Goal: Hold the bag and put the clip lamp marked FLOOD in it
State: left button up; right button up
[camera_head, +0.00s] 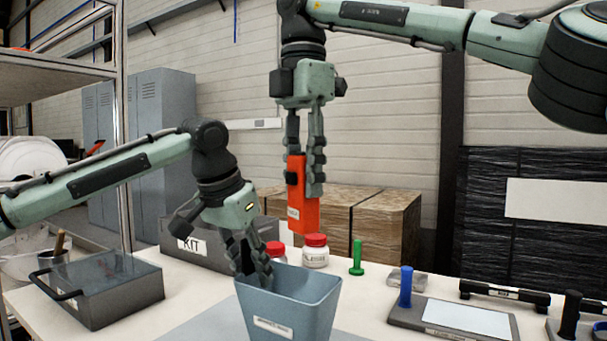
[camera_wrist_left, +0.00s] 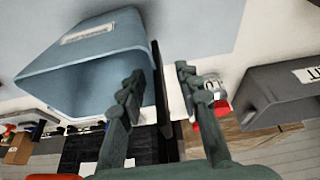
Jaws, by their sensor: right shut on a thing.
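The blue-grey bag (camera_head: 290,312) stands upright on the table with its mouth up and a label on its front. In the left wrist view the bag (camera_wrist_left: 92,62) is at the left. My left gripper (camera_head: 252,277) is at the bag's left rim. Its fingers (camera_wrist_left: 158,70) are apart, with a thin dark strip between them; I cannot tell if it is the bag's wall. My right gripper (camera_head: 305,178) is shut on an orange-red clip lamp (camera_head: 304,208), held upright above and slightly behind the bag. The lamp's small label is too small to read.
Red-lidded jars (camera_head: 315,252) and a green peg-like tool (camera_head: 357,258) stand behind the bag. A grey KIT box (camera_head: 215,253) is at the back left, a grey handled case (camera_head: 110,292) at the left. A blue-handled plate tool (camera_head: 405,290) lies to the right.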

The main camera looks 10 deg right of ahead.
pick_arm(q)
grip_shut()
pick_arm(e)
jog(key=n, duration=0.5)
